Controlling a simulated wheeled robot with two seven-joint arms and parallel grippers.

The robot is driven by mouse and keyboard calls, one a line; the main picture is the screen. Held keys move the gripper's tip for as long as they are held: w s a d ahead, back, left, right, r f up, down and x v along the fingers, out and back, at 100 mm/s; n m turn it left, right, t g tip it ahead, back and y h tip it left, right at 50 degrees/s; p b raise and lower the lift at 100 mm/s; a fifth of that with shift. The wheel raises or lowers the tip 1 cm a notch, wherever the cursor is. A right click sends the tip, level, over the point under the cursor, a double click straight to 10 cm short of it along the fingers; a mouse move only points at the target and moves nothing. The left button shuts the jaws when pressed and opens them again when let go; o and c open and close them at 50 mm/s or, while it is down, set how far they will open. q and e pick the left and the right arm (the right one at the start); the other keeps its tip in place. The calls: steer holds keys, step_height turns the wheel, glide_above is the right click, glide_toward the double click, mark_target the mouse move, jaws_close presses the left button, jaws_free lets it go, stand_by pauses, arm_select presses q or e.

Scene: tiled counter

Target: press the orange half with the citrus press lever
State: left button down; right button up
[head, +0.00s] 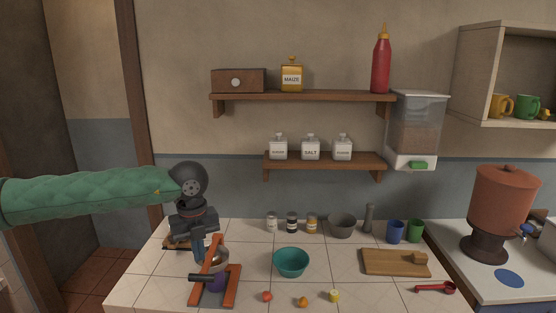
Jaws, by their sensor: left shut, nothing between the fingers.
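The citrus press (233,285) stands at the front left of the tiled counter, with an orange frame and a metal bowl-like part. A dark lever handle (201,278) sticks out to its left. A purple cup (217,282) sits inside the frame. My left gripper (198,257) points down just behind and above the handle, shut and empty; whether it touches the press I cannot tell. I cannot make out an orange half in the press. A small orange piece (302,302) lies at the counter's front. My right gripper is not in view.
A teal bowl (291,263) stands right of the press. A small red item (267,296) and a yellow one (334,296) lie in front. Jars, a grey mortar (342,225) and mugs line the back; a wooden board (396,263) lies right. The counter's middle right is clear.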

arm_select(q)
step_height(320, 180, up, 8)
stand_by(1.0)
steer(key=shift+f, duration=0.1)
